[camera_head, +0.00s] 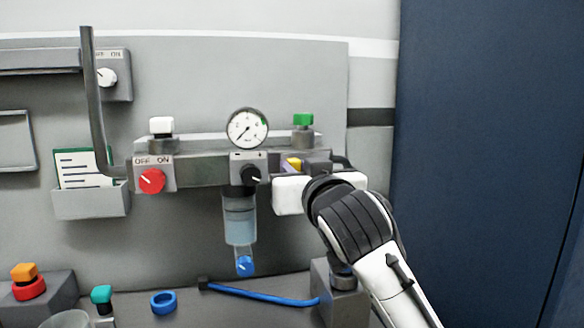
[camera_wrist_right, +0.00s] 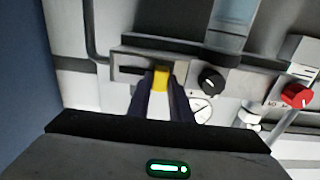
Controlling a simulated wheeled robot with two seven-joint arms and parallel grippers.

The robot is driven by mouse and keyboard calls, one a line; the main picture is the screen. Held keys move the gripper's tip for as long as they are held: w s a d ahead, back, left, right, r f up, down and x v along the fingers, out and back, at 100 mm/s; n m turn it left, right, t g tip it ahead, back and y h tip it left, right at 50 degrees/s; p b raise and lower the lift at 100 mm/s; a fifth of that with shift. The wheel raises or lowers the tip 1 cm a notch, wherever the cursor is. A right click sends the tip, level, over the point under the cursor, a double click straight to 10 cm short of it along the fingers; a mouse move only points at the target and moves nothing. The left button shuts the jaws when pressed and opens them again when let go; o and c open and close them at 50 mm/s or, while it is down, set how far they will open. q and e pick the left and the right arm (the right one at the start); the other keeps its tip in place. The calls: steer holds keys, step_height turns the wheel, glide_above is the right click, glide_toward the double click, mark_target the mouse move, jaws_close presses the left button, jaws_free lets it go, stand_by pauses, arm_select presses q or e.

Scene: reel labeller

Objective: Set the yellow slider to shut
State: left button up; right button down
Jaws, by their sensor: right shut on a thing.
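The yellow slider (camera_head: 294,163) sits on a dark block at the right end of the grey manifold on the wall panel. It also shows in the wrist view (camera_wrist_right: 161,78), between the two dark fingers of my right gripper (camera_wrist_right: 160,88). The right gripper (camera_head: 288,170) comes in from the right and is shut on the slider. In the head view its white body covers the block's lower part. A dark slot (camera_wrist_right: 128,70) shows beside the slider in the wrist view. No shut marking can be read. My left gripper is not in view.
Close to the slider are a black knob (camera_head: 250,176), a pressure gauge (camera_head: 247,128) and a green-capped valve (camera_head: 303,120). A red OFF/ON knob (camera_head: 151,181) is further left. A clear filter bowl (camera_head: 239,220) hangs below. A blue-handled tool (camera_head: 262,295) lies on the ledge.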

steer(key=shift+s+a, duration=0.1)
steer(key=shift+a, duration=0.05)
steer(key=c, duration=1.6)
jaws_free()
steer(key=shift+a, duration=0.15)
steer(key=b+v, duration=0.1)
steer(key=v, duration=0.9)
steer(key=shift+s, duration=0.1)
